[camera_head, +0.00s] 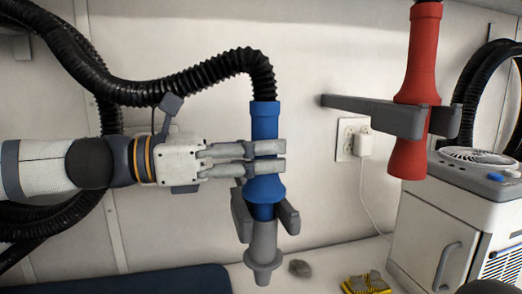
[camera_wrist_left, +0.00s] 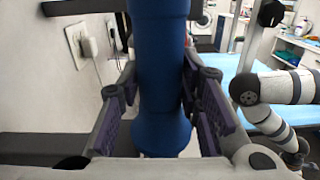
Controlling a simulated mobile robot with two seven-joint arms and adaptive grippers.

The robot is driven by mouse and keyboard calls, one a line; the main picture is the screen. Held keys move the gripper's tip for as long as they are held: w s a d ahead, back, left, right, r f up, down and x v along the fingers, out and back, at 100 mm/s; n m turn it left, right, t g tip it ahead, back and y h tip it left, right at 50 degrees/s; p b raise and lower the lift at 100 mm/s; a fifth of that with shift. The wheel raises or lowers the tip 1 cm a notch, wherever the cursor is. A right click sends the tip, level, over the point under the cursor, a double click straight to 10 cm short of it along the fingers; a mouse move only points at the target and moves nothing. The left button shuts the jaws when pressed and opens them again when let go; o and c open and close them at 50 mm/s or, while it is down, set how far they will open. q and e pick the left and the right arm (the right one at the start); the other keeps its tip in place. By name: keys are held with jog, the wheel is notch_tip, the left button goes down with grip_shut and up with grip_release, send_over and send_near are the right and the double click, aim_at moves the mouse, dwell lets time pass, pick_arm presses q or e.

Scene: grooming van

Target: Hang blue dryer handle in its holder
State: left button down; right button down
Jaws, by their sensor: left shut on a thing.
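The blue dryer handle (camera_head: 265,122) hangs upright from a black ribbed hose (camera_head: 205,80) in the head view. My left gripper (camera_head: 268,156) comes in from the left and is shut around its middle. The handle also fills the middle of the left wrist view (camera_wrist_left: 160,60), between the finger pads. A grey forked holder (camera_head: 241,217) is at the handle's lower end, with prongs on both sides of it. I cannot tell whether the handle rests on them. A grey tapered nozzle (camera_head: 263,245) shows directly below the blue part. My right gripper is not in view.
A red dryer handle (camera_head: 418,75) sits in another grey holder (camera_head: 375,112) at right. A white cabinet (camera_head: 435,220) with a fan on top stands below it. A wall outlet (camera_head: 347,136) with a white plug is between. A yellow item (camera_head: 365,284) lies low on the counter.

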pick_arm(q)
jog(key=shift+f, duration=0.55)
jog(key=shift+c, duration=2.2)
grip_release()
jog(key=shift+f, duration=0.1)
